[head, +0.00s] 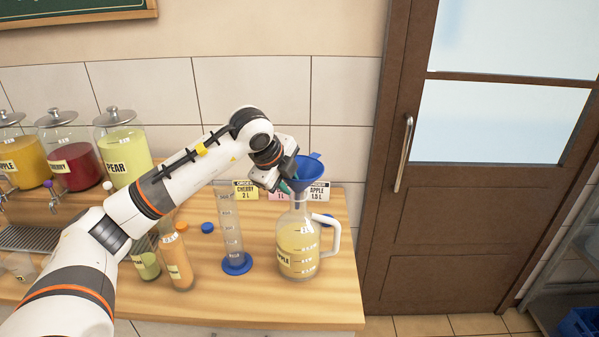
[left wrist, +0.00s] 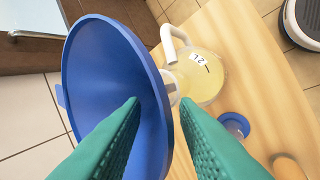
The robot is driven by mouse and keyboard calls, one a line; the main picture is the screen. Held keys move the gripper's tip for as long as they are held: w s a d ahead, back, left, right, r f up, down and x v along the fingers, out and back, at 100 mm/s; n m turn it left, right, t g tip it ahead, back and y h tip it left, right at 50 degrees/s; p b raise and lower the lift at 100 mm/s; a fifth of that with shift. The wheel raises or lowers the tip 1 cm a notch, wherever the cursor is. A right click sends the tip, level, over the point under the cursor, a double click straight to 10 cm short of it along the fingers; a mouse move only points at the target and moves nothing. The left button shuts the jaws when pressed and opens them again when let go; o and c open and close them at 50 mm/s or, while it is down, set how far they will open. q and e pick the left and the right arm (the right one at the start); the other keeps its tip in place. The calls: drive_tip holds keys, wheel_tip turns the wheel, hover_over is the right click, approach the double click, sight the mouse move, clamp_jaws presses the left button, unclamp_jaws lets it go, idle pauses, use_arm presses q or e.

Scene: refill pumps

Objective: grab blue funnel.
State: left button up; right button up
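The blue funnel (head: 310,172) stands at the mouth of the glass jug (head: 298,245), which holds pale yellow liquid and has a white handle. My left gripper (head: 289,185) is at the funnel's left side in the head view. In the left wrist view the funnel (left wrist: 105,75) fills the left half, with the jug (left wrist: 205,78) behind it. The green fingers (left wrist: 160,101) are apart, one over the funnel's inside and one outside its rim. I cannot tell whether they touch it. My right gripper is not in view.
A measuring cylinder (head: 230,230) on a blue base and an orange bottle (head: 177,262) stand left of the jug. Small label cards (head: 245,190) stand behind. Juice dispensers (head: 122,150) line the back left. The wooden counter (head: 330,290) is clear at the front right.

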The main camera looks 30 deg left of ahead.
use_arm(q)
drive_tip(key=shift+w+f, duration=0.1)
drive_tip(key=shift+f, duration=0.05)
clamp_jaws()
idle(0.4)
